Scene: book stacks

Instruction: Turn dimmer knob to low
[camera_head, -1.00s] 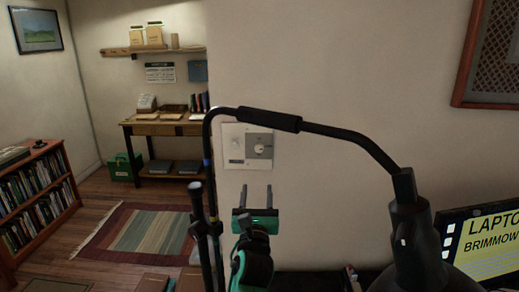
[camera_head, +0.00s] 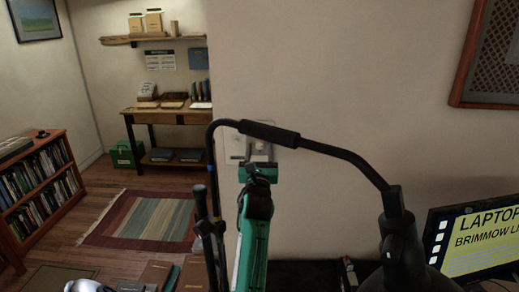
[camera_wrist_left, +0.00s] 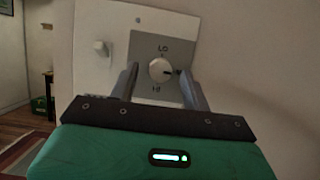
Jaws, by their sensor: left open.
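The dimmer knob (camera_wrist_left: 158,71) is a small pale round knob on a grey square panel (camera_wrist_left: 146,44) set in a white wall plate (camera_wrist_left: 90,22). "LO" shows above the knob and what looks like "HI" below. A dark mark on the knob points right. My left gripper (camera_wrist_left: 159,76) is open, its fingers on either side of the knob; I cannot tell whether they touch it. In the head view my left gripper (camera_head: 259,163) covers the lower part of the plate (camera_head: 235,145). My right gripper is not in view.
A white toggle switch (camera_wrist_left: 101,47) sits left of the knob. A black lamp-like arm (camera_head: 340,152) arches in front of the wall, its dark head (camera_head: 402,240) at right beside a laptop sign (camera_head: 475,240). A bookcase (camera_head: 40,190) and rug (camera_head: 145,217) are at left.

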